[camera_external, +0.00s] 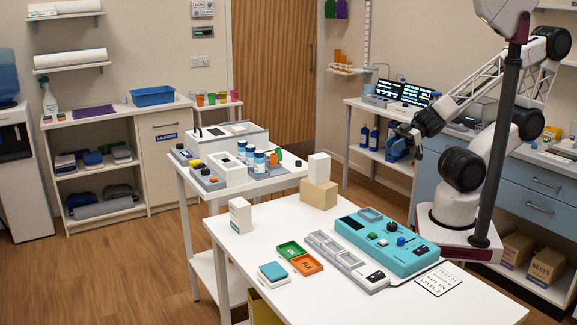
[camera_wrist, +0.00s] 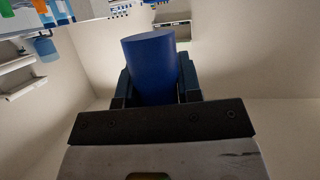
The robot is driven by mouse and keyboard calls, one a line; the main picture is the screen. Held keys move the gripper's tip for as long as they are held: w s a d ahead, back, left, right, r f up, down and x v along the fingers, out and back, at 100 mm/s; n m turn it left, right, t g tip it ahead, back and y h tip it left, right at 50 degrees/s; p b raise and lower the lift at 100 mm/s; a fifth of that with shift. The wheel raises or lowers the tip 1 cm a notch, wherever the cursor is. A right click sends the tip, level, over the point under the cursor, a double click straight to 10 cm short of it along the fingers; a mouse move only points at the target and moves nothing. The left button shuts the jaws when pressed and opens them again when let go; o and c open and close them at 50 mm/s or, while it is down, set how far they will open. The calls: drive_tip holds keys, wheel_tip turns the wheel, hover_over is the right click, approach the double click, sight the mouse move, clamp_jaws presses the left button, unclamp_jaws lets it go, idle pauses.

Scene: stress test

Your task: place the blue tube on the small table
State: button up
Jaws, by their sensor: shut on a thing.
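My gripper (camera_wrist: 152,85) is shut on the blue tube (camera_wrist: 150,65), a plain dark blue cylinder. In the wrist view the tube stands up between the two dark fingers, with its flat end clear of them. In the external view my gripper (camera_external: 408,143) is at the right, in front of the wall desk, with the blue tube (camera_external: 396,150) at its end, partly hidden by the fingers. A small white table (camera_external: 238,102) with coloured cups stands by the door. A larger white table (camera_external: 262,184) with bottles is nearer. I cannot tell which one is meant.
The front white table (camera_external: 245,255) holds a teal device (camera_external: 385,243), a grey tray (camera_external: 345,262), boxes and small trays. The wall desk (camera_external: 365,104) carries screens, with blue bottles (camera_external: 364,135) on the shelf below. Open floor (camera_external: 110,270) lies at the left.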

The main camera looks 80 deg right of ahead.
wheel_tip(320, 180, down, 17)
drive_tip(key=shift+r, duration=0.15)
idle(0.5)
drive_tip(key=shift+w, duration=0.2)
idle(0.3)
drive_tip(key=shift+w+a+f, duration=0.2)
drive_tip(key=shift+w+a, duration=0.95)
drive_tip(key=shift+w, duration=0.9)
drive_tip(key=shift+w+a+f, duration=0.25)
drive_tip(key=shift+w+a, duration=0.85)
drive_tip(key=shift+w, duration=0.9)
drive_tip(key=shift+w+a+f, duration=0.2)
drive_tip(key=shift+w+a, duration=0.95)
drive_tip(key=shift+w, duration=0.9)
drive_tip(key=shift+w+a, duration=0.25)
drive_tip(key=shift+w, duration=0.2)
drive_tip(key=shift+w+a+f, duration=0.1)
drive_tip(key=shift+w+f, duration=0.05)
drive_tip(key=shift+f, duration=0.45)
drive_tip(key=shift+w+a+f, duration=0.1)
drive_tip(key=shift+w+f, duration=0.05)
drive_tip(key=shift+f, duration=0.9)
drive_tip(key=shift+f, duration=0.15)
